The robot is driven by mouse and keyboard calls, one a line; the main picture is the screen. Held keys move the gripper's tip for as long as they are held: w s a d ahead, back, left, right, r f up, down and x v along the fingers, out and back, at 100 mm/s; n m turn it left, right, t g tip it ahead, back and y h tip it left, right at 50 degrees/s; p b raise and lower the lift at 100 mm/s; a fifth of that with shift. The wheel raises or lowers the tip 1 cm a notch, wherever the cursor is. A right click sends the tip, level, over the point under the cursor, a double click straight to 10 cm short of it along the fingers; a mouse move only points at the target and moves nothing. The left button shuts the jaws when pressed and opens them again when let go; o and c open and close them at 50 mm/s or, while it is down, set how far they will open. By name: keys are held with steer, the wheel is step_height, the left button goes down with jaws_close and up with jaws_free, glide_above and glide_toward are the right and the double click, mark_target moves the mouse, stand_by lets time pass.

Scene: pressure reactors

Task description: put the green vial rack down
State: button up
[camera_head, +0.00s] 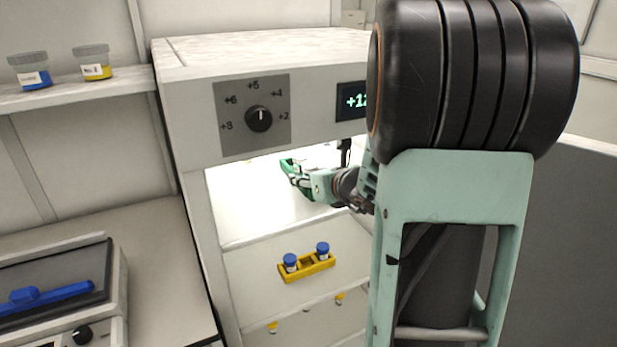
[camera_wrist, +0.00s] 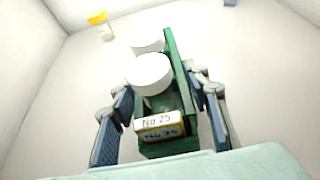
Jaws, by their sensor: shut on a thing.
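The green vial rack (camera_wrist: 179,93) is between the two fingers of my gripper (camera_wrist: 162,125) in the wrist view. It carries two white-capped vials (camera_wrist: 149,73), and a label reading "No 25" shows on its near end. My gripper is shut on the rack. In the head view my gripper (camera_head: 300,181) reaches into the lit opening of the white machine (camera_head: 190,110), with part of the green rack (camera_head: 287,166) showing at its tip. I cannot tell whether the rack touches the surface beneath it.
A yellow rack (camera_head: 307,267) with blue-capped vials sits below the opening. In the wrist view a yellow-capped vial (camera_wrist: 97,18) stands near the back left corner. The chamber floor (camera_wrist: 60,110) beside the rack looks clear. Two jars (camera_head: 92,63) stand on the left shelf.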

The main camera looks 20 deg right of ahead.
steer(key=o, duration=1.2)
steer(key=shift+o, duration=0.2)
steer(key=shift+s+r+p, duration=0.1)
steer(key=shift+r+p, duration=0.1)
steer(key=shift+p, duration=0.1)
steer(key=v, duration=0.7)
steer(key=shift+s+p, duration=0.2)
steer(key=shift+p, duration=0.15)
steer(key=shift+d, duration=0.1)
